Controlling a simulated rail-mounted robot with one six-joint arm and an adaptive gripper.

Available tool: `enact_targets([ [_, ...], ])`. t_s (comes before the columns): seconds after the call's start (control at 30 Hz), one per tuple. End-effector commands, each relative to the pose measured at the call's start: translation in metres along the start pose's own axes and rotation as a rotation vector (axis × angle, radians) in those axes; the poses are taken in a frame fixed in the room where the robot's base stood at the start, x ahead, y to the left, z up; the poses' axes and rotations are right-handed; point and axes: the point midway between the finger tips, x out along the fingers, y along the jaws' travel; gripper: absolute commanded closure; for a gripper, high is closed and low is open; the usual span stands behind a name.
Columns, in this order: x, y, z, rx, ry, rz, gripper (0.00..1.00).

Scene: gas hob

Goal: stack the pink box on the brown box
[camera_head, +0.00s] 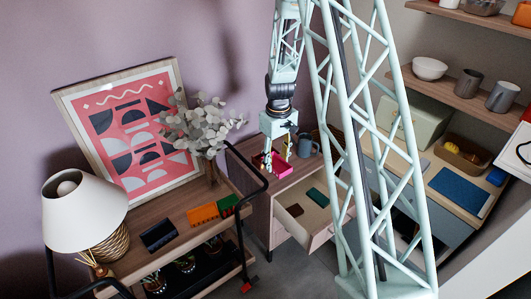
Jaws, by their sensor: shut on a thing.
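The pink box (284,171) is a small open-topped box at the top of the drawer cabinet, near its left edge. My gripper (276,158) points down at it from above and is shut on it. The fingers hide part of the box, and I cannot tell whether it is touching the cabinet top. A brown open box (457,161) with something in it stands on the right-hand counter, well apart from my gripper. A small brown item (295,210) also lies in the open drawer; its shape is too small to tell.
The drawer (310,233) stands open below the cabinet top (290,181), with a dark green item (318,197) inside. A grey mug (304,146) is close to my gripper. A black-railed cart (185,240) stands left. A blue mat (458,191) lies on the right counter.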

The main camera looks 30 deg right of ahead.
Motion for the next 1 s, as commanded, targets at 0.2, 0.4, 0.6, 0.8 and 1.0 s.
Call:
enact_targets([
  [0.2,0.000,-0.001,0.000,0.000,0.000,0.000,0.71],
  [0.4,0.000,0.000,-0.001,0.000,0.000,0.000,0.71],
  [0.6,0.002,0.005,-0.013,0.000,0.000,0.000,0.71],
  [0.8,0.005,0.015,-0.040,0.000,0.001,0.001,0.71],
  [1.0,0.008,0.027,-0.070,0.000,0.001,0.000,0.71],
])
